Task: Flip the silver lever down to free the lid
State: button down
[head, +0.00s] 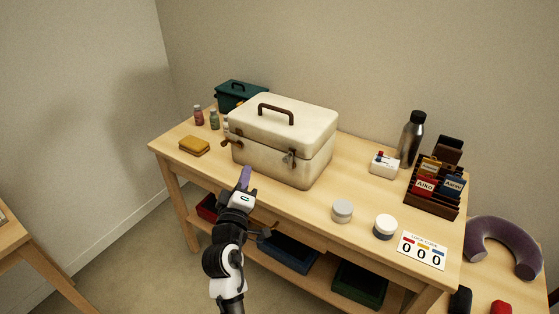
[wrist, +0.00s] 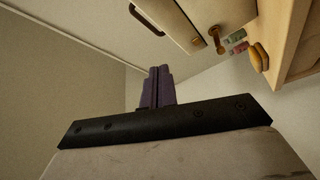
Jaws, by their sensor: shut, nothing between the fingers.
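The cream case (head: 262,155) stands closed on the wooden table, with a brown handle (head: 277,112) on its lid. The silver lever (head: 289,158) is on the case's front face, at the seam of the lid. Its exact tilt is too small to tell. My gripper (head: 245,176) is in front of the case, to the left of the silver lever and apart from it. Its purple fingers are shut and empty; they also show in the wrist view (wrist: 157,88). The case also appears in the wrist view (wrist: 178,22), where I cannot make out the silver lever.
A brass-coloured piece (head: 229,142) sticks out at the case's left side. A yellow block (head: 194,146) and small bottles (head: 214,119) are at left. Two round jars (head: 342,210) (head: 384,227) and a number card (head: 422,250) are at right. The tabletop before the lever is clear.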

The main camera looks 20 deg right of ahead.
jog(key=d, duration=0.1)
jog(key=f, duration=0.1)
jog(key=d+g+h, duration=0.1)
jog(key=shift+s+d+f, duration=0.3)
jog(key=shift+f, duration=0.05)
jog(key=p+x, duration=0.3)
jog(key=x, duration=0.7)
jog(key=s+d+f, duration=0.1)
jog(key=s+d+p, duration=0.1)
jog(key=shift+s+d+f, duration=0.15)
jog(key=shift+s+f, duration=0.2)
jog(key=shift+f, duration=0.05)
jog(key=shift+f+m+b, duration=0.1)
jog(key=shift+m+b, duration=0.2)
